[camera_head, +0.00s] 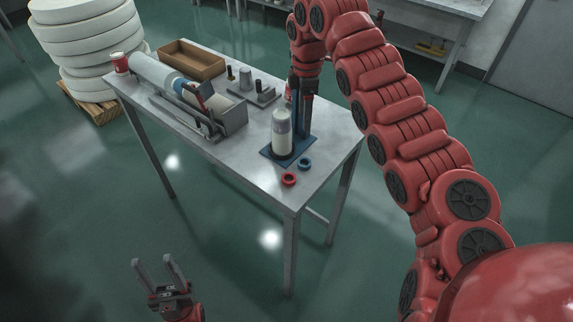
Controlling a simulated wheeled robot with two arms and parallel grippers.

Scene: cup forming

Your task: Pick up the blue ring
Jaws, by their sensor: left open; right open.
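The blue ring (304,164) lies flat on the table near its front right corner. A red ring (289,180) lies just in front of it, to the left. My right gripper (302,98) points down over the right part of the table, farther back than the blue ring and apart from it. It is open; its fingers partly overlap a dark blue stand behind a white bottle-like cylinder (282,132). My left gripper (155,262) is open and empty, low in front of the table and away from both rings.
A grey fixture (232,117) with a long white roll (153,72) covers the table's left and middle. A brown tray (192,60) sits at the back. The table top (262,178) is bare left of the rings.

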